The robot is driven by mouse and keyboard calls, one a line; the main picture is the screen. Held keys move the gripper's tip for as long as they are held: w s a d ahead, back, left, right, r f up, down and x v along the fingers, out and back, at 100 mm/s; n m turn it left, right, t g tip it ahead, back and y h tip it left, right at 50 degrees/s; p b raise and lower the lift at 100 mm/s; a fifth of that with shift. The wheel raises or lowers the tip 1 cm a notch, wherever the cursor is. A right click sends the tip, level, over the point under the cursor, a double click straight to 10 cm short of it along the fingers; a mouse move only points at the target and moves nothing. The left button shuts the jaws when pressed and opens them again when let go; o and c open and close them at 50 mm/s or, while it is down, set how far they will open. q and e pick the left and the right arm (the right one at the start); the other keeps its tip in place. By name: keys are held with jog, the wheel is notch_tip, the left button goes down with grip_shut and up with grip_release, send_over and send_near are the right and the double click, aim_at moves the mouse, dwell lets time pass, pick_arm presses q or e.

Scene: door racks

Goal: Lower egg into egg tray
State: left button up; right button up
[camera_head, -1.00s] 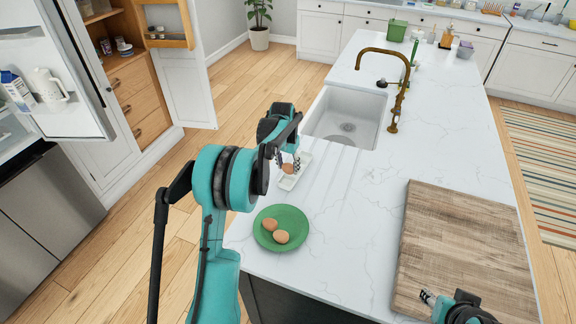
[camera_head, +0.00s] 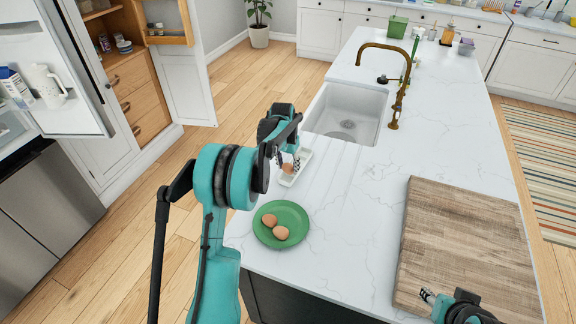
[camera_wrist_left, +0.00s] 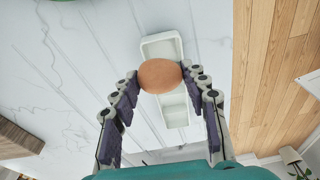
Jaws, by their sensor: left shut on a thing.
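My left gripper (camera_head: 287,161) is shut on a brown egg (camera_wrist_left: 160,75), which shows between the fingertips in the left wrist view. The gripper is over the white egg tray (camera_head: 302,165) on the counter. In the left wrist view the egg covers the middle of the tray (camera_wrist_left: 175,112), and an empty part shows on either side of it. I cannot tell how high the egg is above the tray. My right gripper (camera_head: 427,296) is low at the right, over the wooden board, and its fingers are too small to judge.
A green plate (camera_head: 263,233) with two brown eggs (camera_head: 280,233) sits on the counter near my left arm. The sink (camera_head: 347,112) and brass tap (camera_head: 394,85) are beyond the tray. A wooden board (camera_head: 465,245) lies at the right. The counter between is clear.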

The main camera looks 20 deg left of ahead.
pick_arm(q)
jog(key=shift+f+b, duration=1)
jog(key=shift+f, duration=0.5)
dwell(0.6)
jog(key=o, duration=0.8)
